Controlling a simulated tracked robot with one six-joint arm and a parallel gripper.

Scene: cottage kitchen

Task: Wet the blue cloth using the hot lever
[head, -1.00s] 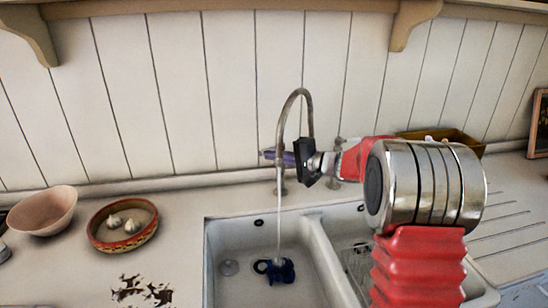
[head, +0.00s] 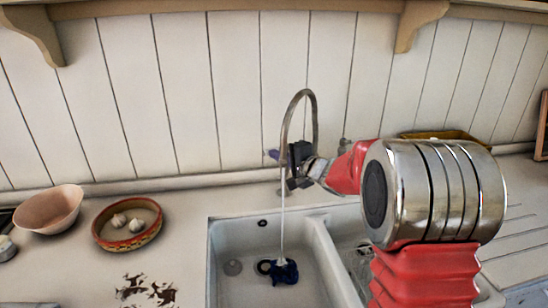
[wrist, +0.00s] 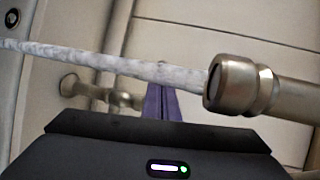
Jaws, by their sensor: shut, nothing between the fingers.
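The blue cloth (head: 284,271) lies crumpled in the left basin of the white sink (head: 213,265). A thin stream of water (head: 283,225) falls from the arched faucet (head: 300,95) onto it. My gripper (head: 272,155) is beside the faucet, behind the stream, shut and empty. In the wrist view, its purple fingers (wrist: 160,103) show behind the water, near a metal lever (wrist: 75,85); I cannot tell whether they touch it. The spout's nozzle (wrist: 235,85) is close in front. My arm partly hides the faucet's base, and I cannot tell which lever is hot.
A bowl with garlic (head: 128,222) and a pink bowl (head: 50,208) stand left of the sink. A yellowish tray (head: 445,135) stands behind my arm. The plank wall (head: 185,100) is close behind the faucet. Dark stains mark the counter.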

